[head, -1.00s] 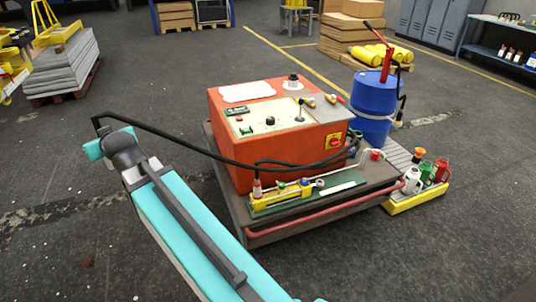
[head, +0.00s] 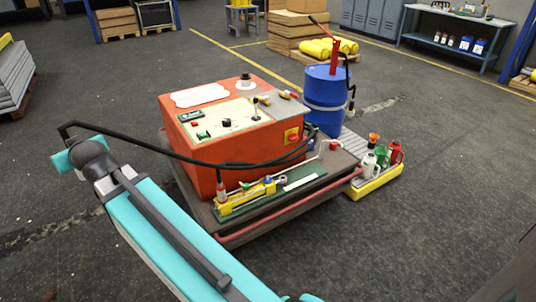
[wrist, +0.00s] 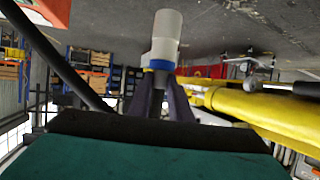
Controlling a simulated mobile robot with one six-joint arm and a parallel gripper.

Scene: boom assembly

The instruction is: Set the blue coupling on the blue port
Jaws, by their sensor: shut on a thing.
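In the wrist view my gripper (wrist: 161,92) is shut on the blue coupling (wrist: 163,42), a pale grey cylinder with a blue ring near its lower end. The coupling stands out beyond the fingertips, and nothing touches its far end. In the head view my teal arm fills the lower left, and my gripper and the coupling are not seen there. A black hose (head: 140,143) runs from the arm's far end to the cart. I cannot make out the blue port for certain in either view.
A large yellow beam (wrist: 265,108) lies close on the right in the wrist view. The orange unit (head: 225,135) sits on a cart with a yellow manifold (head: 245,197). A blue drum (head: 325,100) and a yellow tray (head: 377,185) stand beside it. Floor at the right is clear.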

